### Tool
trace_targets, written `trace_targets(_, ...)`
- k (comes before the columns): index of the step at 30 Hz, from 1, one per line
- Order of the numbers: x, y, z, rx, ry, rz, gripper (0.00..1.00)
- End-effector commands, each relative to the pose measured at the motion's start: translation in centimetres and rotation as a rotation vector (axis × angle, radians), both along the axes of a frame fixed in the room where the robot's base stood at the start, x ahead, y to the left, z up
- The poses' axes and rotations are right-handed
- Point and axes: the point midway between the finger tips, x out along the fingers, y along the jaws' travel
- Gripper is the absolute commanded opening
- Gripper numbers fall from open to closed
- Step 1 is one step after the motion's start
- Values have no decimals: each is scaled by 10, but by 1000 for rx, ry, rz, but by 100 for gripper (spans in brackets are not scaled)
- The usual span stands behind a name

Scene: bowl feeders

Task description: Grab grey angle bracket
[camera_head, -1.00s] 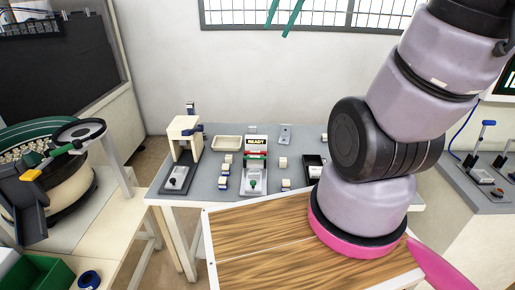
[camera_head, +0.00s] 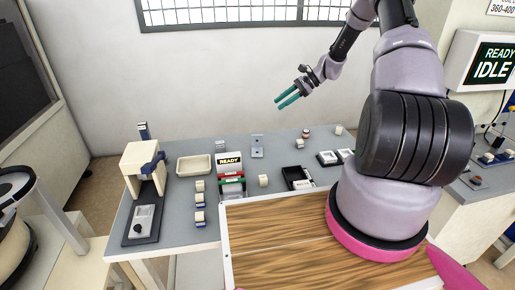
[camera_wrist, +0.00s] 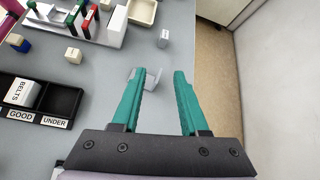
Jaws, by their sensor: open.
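The grey angle bracket (camera_head: 257,146) stands near the back edge of the grey table, right of the READY device. In the wrist view the bracket (camera_wrist: 152,78) shows between and behind my fingers, partly hidden by the left one. My gripper (camera_head: 279,104) is open and empty, with teal fingers, and hangs above the back of the table, up and to the right of the bracket in the head view. In the wrist view my gripper (camera_wrist: 160,72) points toward the bracket, apart from it as far as I can tell.
The READY device (camera_head: 230,172) and a beige tray (camera_head: 193,165) stand left of the bracket. A black sorting bin (camera_head: 298,178) and several small blocks sit nearer the front. A small grey piece (camera_wrist: 163,38) lies between tray and bracket. The wall is behind the table.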

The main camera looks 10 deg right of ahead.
Motion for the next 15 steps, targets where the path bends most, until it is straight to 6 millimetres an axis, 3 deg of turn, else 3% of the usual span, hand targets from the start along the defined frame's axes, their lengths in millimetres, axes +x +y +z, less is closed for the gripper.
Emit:
trace_targets(1, 4, -4, -29, 51, 39, -41, 44)
trace_targets(6, 11, -13, -93, 185, 130, -157, 44)
trace_targets(9, 12, -15, -117, 235, 162, -202, 44)
trace_targets(15, 14, -9, -138, 276, 187, -236, 44)
